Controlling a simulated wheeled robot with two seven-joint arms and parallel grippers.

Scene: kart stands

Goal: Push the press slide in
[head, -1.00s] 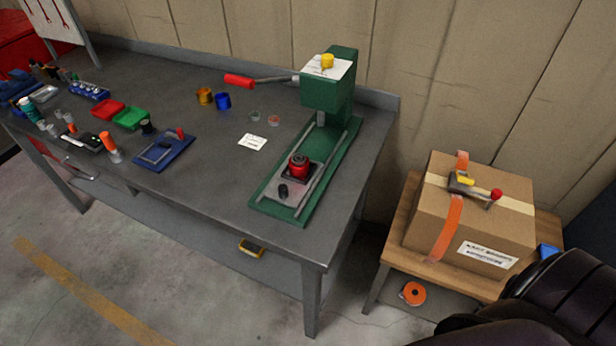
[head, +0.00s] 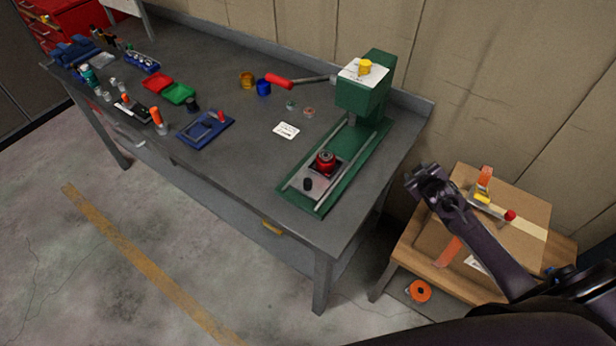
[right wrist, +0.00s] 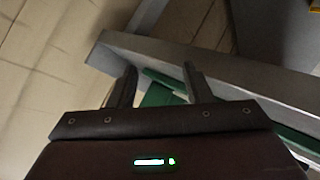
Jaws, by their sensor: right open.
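The green press (head: 365,98) stands at the right end of the grey workbench. Its slide (head: 312,184), a plate with a black knob (head: 308,184) and a red round part (head: 325,161) on it, sits out at the front of the rails, clear of the press head. The press lever (head: 279,81) has a red grip and points left. My right gripper (head: 425,175) is off the bench's right edge, above the cardboard box, apart from the slide. In the right wrist view its fingers (right wrist: 158,88) are spread and empty, with green press parts beyond. My left gripper is not in view.
The cardboard box (head: 530,218) with a tape dispenser stands on a small wooden table (head: 408,250) at right. Blue and yellow cups (head: 263,87), red and green trays (head: 179,94) and a blue fixture (head: 206,128) lie left of the press. A white card (head: 286,130) lies beside it.

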